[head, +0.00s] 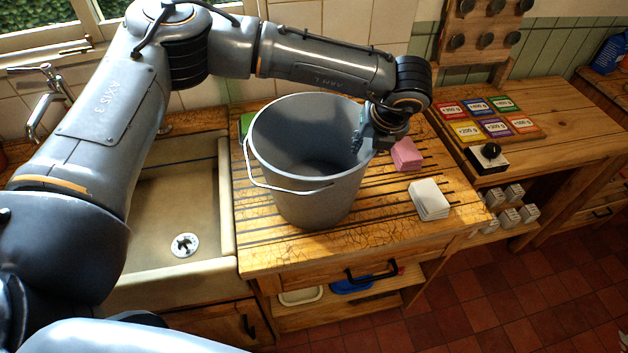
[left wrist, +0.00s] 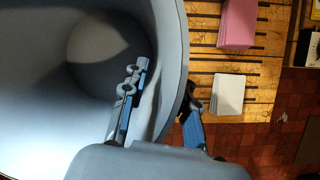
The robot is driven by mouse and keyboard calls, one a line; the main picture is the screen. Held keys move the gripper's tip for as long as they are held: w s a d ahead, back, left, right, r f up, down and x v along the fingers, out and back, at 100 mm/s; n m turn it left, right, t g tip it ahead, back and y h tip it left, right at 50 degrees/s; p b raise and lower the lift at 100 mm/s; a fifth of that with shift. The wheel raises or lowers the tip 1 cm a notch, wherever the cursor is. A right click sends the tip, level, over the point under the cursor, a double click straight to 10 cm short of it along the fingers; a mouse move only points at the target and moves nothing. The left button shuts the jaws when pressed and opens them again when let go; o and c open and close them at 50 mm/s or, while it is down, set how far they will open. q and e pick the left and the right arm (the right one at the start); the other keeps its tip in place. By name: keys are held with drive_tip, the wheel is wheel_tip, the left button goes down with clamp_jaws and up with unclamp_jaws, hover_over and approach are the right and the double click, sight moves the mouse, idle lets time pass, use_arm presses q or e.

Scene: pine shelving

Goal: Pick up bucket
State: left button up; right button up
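The grey bucket (head: 305,190) stands upright on the slatted wooden counter beside the sink, its thin wire handle (head: 285,188) hanging over the front-left side. It looks empty. My left gripper (head: 364,138) is at the right side of the bucket's rim. In the left wrist view, the left gripper (left wrist: 163,105) straddles the bucket wall (left wrist: 172,60), one finger inside and the other outside. The fingers are spread apart, and a gap shows between the inner finger and the rim. The outer finger is close to the wall; contact is unclear. My right gripper is not in view.
A pink block (head: 407,154) and a white block (head: 429,200) lie right of the bucket. A green item (head: 246,124) is partly hidden behind it. The sink (head: 180,215) is to the left.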

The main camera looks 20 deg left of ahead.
use_arm(q)
clamp_jaws()
drive_tip(key=shift+r, duration=0.2)
idle(0.3)
